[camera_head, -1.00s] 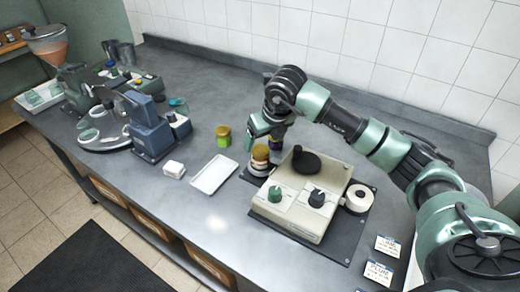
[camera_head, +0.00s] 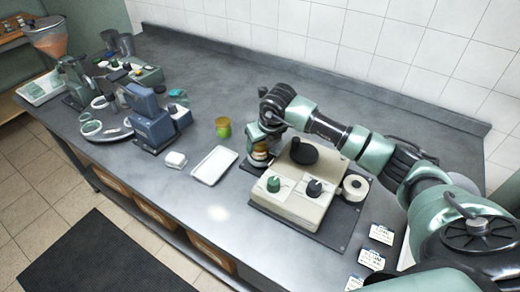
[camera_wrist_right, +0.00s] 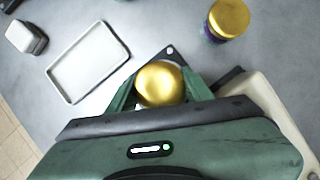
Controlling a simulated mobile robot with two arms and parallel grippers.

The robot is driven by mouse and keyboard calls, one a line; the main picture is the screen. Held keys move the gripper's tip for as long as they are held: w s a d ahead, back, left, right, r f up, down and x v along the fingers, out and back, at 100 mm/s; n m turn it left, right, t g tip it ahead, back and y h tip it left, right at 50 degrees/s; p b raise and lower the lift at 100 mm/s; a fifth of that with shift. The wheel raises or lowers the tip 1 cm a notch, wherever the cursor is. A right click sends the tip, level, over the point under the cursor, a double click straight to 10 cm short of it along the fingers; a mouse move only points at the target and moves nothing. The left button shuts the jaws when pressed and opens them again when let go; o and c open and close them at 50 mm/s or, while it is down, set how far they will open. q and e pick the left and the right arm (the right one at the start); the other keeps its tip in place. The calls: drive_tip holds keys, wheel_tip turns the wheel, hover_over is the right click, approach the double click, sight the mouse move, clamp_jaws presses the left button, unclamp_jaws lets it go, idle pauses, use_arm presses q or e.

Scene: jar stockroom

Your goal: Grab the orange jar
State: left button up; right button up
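My right gripper (camera_wrist_right: 160,90) points down at a gold-lidded jar (camera_wrist_right: 160,84). In the right wrist view this lid sits between the two green fingers, with at most a thin gap on each side. In the head view the jar (camera_head: 259,154) shows orange below my right gripper (camera_head: 259,145), standing beside the beige machine; its body is partly hidden. The fingers look open around it, and contact is not clear. A second gold-lidded jar with a purple body (camera_wrist_right: 228,20) stands apart in the wrist view. My left gripper is not in view.
A white tray (camera_head: 214,165) and small white box (camera_head: 175,160) lie nearby. The beige machine (camera_head: 290,200) is close on the right. Counter behind the jars is clear.

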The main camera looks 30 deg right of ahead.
clamp_jaws()
drive_tip(key=shift+r, duration=0.1)
